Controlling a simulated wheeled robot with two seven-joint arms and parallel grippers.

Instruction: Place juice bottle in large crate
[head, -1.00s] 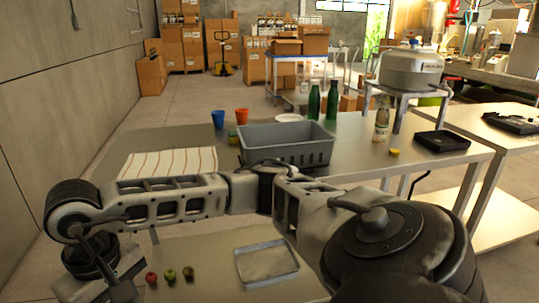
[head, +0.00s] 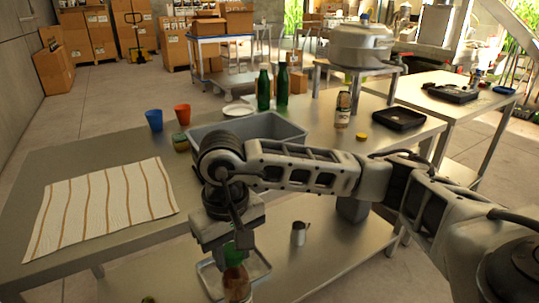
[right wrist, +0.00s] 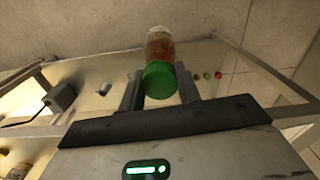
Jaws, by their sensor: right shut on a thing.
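The juice bottle (head: 236,283), with amber contents and a green cap, hangs from my right gripper (head: 237,246) in front of the table. The right wrist view shows the bottle (right wrist: 162,45) with its green cap between the fingers of my right gripper (right wrist: 159,88), which is shut on it. The large crate (head: 272,123) is grey and stands on the table behind my right arm. The arm hides much of its front. The gripper and bottle are in front of the crate and lower than its rim. My left gripper is not in view.
A striped cloth (head: 105,207), blue cup (head: 154,121), orange cup (head: 183,114), green bottles (head: 264,88), a labelled bottle (head: 343,109) and black tray (head: 399,119) are on the table (head: 60,170). The lower shelf holds a metal tray (head: 262,266) and metal cup (head: 299,234).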

